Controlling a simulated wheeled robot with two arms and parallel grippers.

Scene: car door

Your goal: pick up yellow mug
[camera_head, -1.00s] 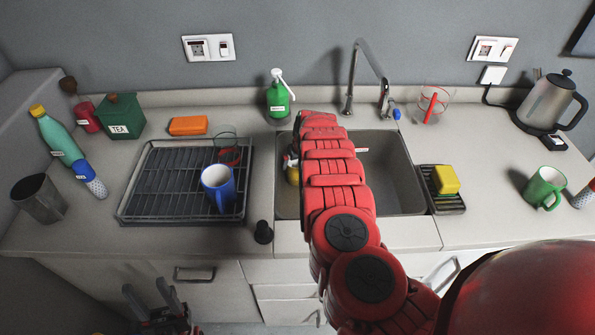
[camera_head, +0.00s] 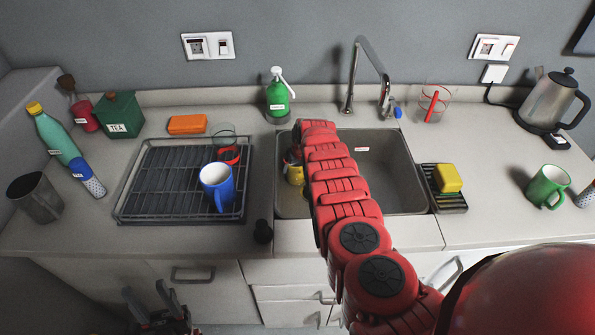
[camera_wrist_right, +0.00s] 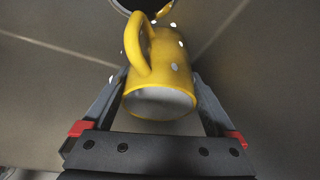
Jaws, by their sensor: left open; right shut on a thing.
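The yellow mug (camera_wrist_right: 172,60) with white dots is between the two fingers of my right gripper (camera_wrist_right: 160,78) in the right wrist view. The fingers are shut on its sides, its handle points up and left, and a pale round end faces the camera. In the head view only part of the mug (camera_head: 296,175) shows, in the left of the sink, and my red right arm hides most of that gripper. My left gripper (camera_head: 168,298) is open and empty at the lower left, in front of the counter.
The sink (camera_head: 385,170) has bare floor to the right of my arm. A drying rack (camera_head: 165,190) with a blue mug (camera_head: 217,186) stands left of it. A green soap bottle (camera_head: 278,98) and the tap (camera_head: 350,85) stand behind. A yellow sponge (camera_head: 447,178) lies to the right.

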